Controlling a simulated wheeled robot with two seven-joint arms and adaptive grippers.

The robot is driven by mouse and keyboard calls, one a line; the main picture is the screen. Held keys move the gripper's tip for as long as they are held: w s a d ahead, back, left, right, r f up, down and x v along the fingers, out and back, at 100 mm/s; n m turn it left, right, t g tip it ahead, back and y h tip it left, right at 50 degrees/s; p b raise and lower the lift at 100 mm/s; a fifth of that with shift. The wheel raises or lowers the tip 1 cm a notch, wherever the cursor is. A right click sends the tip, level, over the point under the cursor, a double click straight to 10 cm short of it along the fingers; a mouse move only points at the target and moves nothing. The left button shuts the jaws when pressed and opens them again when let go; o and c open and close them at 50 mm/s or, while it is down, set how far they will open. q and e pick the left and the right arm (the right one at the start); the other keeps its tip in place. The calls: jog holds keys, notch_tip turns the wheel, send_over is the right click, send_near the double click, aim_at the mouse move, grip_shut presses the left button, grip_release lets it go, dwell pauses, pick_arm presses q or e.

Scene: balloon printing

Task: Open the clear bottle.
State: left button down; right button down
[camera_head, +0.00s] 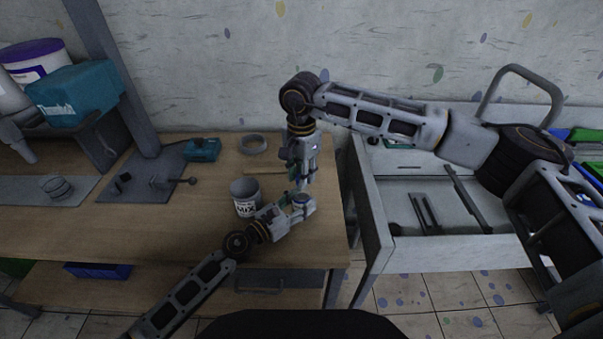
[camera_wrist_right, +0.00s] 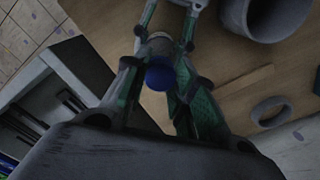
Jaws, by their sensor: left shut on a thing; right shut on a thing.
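The clear bottle (camera_wrist_right: 157,44) shows in the right wrist view as a small pale body under a round blue cap (camera_wrist_right: 160,77). My left gripper (camera_head: 300,207) comes in low over the table's right part and is shut on the bottle's body. My right gripper (camera_head: 304,184) reaches down from above and is shut at the cap; in the right wrist view its green fingers (camera_wrist_right: 157,80) stand on both sides of the cap. In the head view the bottle is mostly hidden between the two grippers. I cannot tell whether the cap is loose.
A grey cup (camera_head: 243,187) with a label stands just left of the grippers. A grey ring (camera_head: 253,145) and a small teal box (camera_head: 203,149) lie farther back on the wooden table (camera_head: 190,222). A white cart with tools (camera_head: 440,250) stands right of the table.

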jog(key=n, duration=1.3)
dwell(0.4)
jog(key=shift+r, duration=1.2)
dwell(0.9)
jog(key=shift+r, duration=2)
pick_arm(q)
jog(key=c, duration=0.6)
grip_release()
jog(key=shift+v, duration=5.95)
